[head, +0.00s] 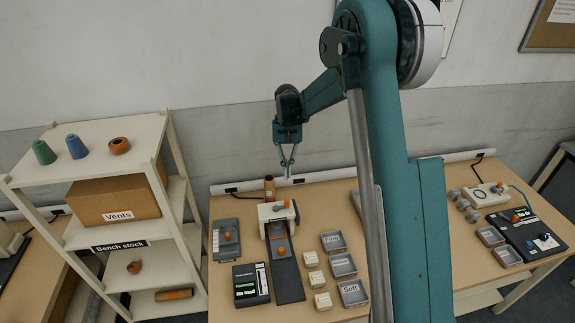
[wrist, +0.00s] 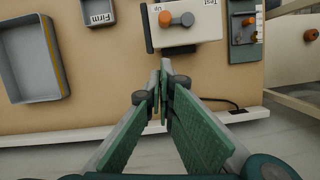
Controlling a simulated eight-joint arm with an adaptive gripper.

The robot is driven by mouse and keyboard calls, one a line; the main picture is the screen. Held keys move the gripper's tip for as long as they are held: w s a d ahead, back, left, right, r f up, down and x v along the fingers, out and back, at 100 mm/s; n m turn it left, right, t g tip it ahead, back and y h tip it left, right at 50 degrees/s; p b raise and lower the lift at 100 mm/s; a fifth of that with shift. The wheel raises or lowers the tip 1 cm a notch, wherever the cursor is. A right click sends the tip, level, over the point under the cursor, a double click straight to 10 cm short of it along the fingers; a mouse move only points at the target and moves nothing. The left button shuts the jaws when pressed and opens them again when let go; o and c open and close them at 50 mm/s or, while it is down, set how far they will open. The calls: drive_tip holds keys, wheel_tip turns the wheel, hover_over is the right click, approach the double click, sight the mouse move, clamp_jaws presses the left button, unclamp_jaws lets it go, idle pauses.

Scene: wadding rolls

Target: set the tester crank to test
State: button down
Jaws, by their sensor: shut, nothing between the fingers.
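The tester (head: 272,210) is a pale box at the back of the table's left part, with a dark bed in front. In the wrist view its white top (wrist: 203,28) bears the crank (wrist: 183,20), a grey arm with an orange knob pointing left. Beside it are the upside-down words Test and Up, cut by the frame's top edge. My gripper (head: 288,174) hangs above and behind the tester, pointing down, apart from it. In the wrist view its fingers (wrist: 163,70) are together and empty, below the tester.
A grey panel with an orange knob (head: 227,237) stands left of the tester. Several small white blocks and labelled trays (head: 333,243) stand right of it. A dark box (head: 251,285) lies in front. A shelf (head: 105,143) stands left; a power strip (wrist: 243,115) runs along the back edge.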

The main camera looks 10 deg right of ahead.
sight(281, 208)
drive_tip(key=s+f, duration=0.5)
drive_tip(key=shift+a+p, duration=0.35)
drive_tip(key=shift+a, duration=0.05)
drive_tip(key=shift+s+d+m+b, duration=0.2)
drive_tip(key=shift+s+m+b, duration=0.25)
drive_tip(key=shift+m, duration=0.15)
idle(0.5)
